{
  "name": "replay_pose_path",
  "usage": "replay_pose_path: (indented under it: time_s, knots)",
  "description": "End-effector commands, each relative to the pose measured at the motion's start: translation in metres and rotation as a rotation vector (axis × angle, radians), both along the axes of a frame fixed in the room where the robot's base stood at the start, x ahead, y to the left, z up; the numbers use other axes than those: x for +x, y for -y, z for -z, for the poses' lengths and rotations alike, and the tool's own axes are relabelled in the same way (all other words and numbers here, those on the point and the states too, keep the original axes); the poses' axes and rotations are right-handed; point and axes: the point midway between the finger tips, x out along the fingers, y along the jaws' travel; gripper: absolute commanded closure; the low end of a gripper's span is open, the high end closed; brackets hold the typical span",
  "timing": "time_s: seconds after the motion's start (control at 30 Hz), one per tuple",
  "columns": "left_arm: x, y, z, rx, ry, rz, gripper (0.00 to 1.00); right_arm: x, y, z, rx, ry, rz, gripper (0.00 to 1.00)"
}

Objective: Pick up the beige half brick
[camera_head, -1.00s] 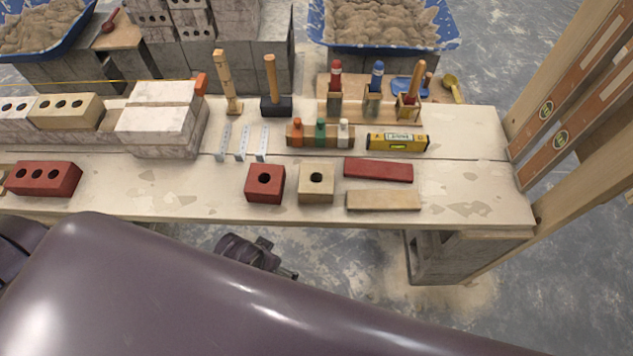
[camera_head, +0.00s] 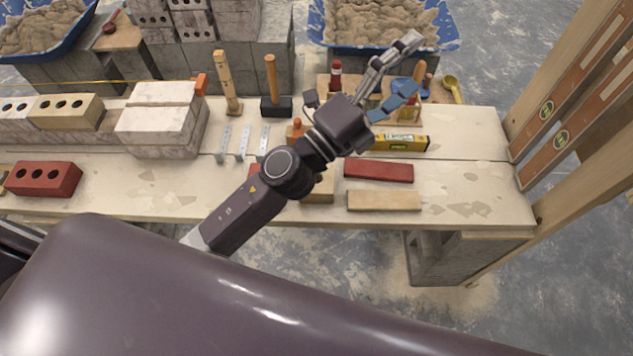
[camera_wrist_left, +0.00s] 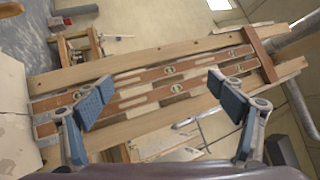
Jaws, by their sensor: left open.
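The beige half brick (camera_head: 322,190) sits near the front edge of the table, mostly hidden behind my left arm in the head view. The red half brick beside it is almost fully covered by the arm. My left gripper (camera_head: 411,65) is open and empty, raised beyond the brick to the upper right. In the left wrist view my gripper (camera_wrist_left: 158,84) shows both fingers spread with nothing between them. The half brick does not show in that view. My right gripper is not in view.
A red tile (camera_head: 378,170) and a beige tile (camera_head: 384,201) lie right of the brick. A yellow level (camera_head: 400,142) lies behind them. A mallet (camera_head: 272,88) stands at the back. Wooden posts with levels (camera_head: 592,85) rise at the right.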

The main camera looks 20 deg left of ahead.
Motion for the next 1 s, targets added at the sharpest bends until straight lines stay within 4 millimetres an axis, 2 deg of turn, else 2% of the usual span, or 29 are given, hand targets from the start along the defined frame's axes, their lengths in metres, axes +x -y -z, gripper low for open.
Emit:
replay_pose_path:
  time_s: [0.03,0.07,0.1,0.17,0.2,0.27,0.3,0.37,0.4,0.47,0.5,0.57,0.6,0.7,0.8,0.9,1.0]
  knots:
    - [-0.010,0.029,-0.001,0.123,0.098,0.081,0.13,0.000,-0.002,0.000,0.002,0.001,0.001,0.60]
    - [-0.018,0.046,0.003,0.200,0.156,0.132,0.13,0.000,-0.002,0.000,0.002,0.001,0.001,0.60]
    - [-0.029,0.067,0.012,0.307,0.228,0.202,0.13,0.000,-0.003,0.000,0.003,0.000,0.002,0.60]
    - [-0.044,0.093,0.032,0.470,0.328,0.306,0.13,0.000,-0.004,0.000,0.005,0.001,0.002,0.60]
    - [-0.054,0.106,0.051,0.583,0.388,0.376,0.13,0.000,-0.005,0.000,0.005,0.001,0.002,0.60]
    - [-0.066,0.117,0.086,0.758,0.466,0.482,0.13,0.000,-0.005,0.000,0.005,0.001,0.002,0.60]
    - [-0.072,0.119,0.111,0.877,0.512,0.553,0.13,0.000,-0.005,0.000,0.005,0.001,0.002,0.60]
    - [-0.077,0.112,0.151,1.059,0.562,0.661,0.13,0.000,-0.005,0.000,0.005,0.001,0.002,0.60]
    - [-0.077,0.101,0.178,1.183,0.586,0.731,0.13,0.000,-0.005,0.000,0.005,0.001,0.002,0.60]
    - [-0.074,0.076,0.217,1.368,0.603,0.839,0.13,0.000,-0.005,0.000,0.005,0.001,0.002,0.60]
    - [-0.070,0.054,0.239,1.488,0.603,0.908,0.13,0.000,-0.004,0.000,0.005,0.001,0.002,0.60]
    - [-0.063,0.017,0.266,1.657,0.582,1.005,0.13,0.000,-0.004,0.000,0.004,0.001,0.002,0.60]
    - [-0.056,-0.009,0.279,1.760,0.558,1.063,0.13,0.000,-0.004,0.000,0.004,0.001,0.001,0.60]
    - [-0.043,-0.070,0.296,1.971,0.479,1.185,0.13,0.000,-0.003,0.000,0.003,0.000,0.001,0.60]
    - [-0.035,-0.116,0.300,2.110,0.394,1.267,0.13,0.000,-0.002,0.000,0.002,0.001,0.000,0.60]
    - [-0.031,-0.143,0.299,2.185,0.336,1.314,0.13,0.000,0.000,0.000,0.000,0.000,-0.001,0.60]
    - [-0.030,-0.153,0.305,2.209,0.311,1.334,0.13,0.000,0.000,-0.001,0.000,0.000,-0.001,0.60]
